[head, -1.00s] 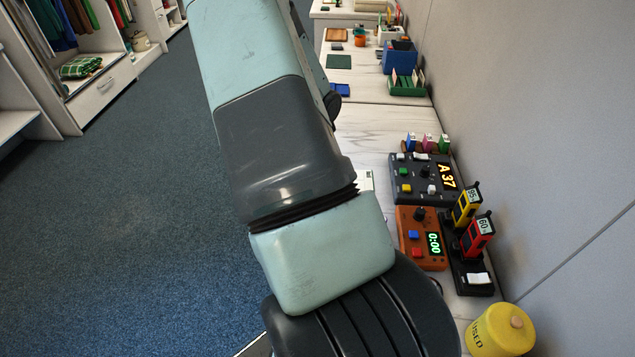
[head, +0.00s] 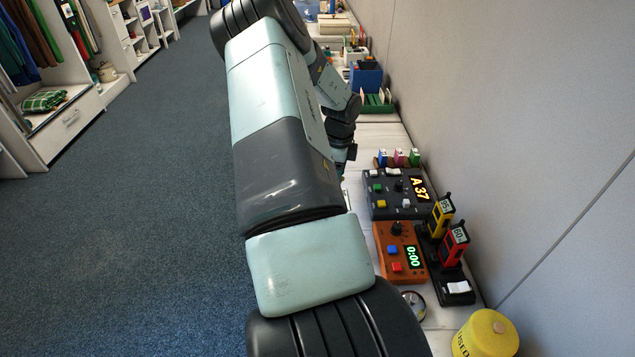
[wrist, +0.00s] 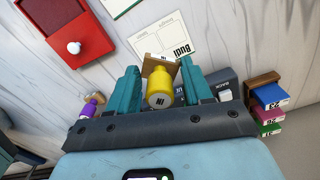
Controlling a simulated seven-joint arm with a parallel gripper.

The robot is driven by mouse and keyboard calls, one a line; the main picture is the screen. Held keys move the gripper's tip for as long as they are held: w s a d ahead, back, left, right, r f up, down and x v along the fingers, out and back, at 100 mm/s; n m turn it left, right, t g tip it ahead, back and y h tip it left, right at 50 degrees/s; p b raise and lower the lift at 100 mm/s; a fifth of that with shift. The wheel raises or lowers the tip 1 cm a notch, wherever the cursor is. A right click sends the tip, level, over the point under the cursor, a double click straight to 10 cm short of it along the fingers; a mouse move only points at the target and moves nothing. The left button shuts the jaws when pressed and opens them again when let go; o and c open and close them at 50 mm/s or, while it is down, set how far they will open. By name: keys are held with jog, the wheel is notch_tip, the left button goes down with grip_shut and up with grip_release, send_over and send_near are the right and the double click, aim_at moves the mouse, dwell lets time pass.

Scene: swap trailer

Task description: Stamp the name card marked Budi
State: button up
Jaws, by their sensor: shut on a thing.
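The name card marked Budi (wrist: 182,48) lies flat on the pale wood table just beyond my fingertips in the wrist view, its lettering upside down there. My gripper (wrist: 156,76) has its teal fingers on either side of a yellow stamp (wrist: 159,90) with a wooden base, and is shut on it. The base overlaps the card's near edge in the picture; I cannot tell whether it touches the card. A purple stamp (wrist: 88,108) is left of my fingers. In the head view my arm hides the card and most of the gripper.
A red box with a white knob (wrist: 73,47) lies left of the card. A green-edged sheet (wrist: 118,6) is beyond. Coloured number tags (wrist: 270,98) stand at right. In the head view, a dark panel (head: 385,207), an orange timer (head: 391,236) and a yellow canister (head: 487,338) line the wall.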

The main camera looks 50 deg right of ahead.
jog(key=shift+s+d+f, duration=0.1)
jog(key=shift+d+f, duration=0.1)
jog(key=shift+d, duration=0.05)
jog(key=shift+f, duration=2.8)
jog(key=shift+f, duration=0.6)
jog(key=shift+r, duration=3.55)
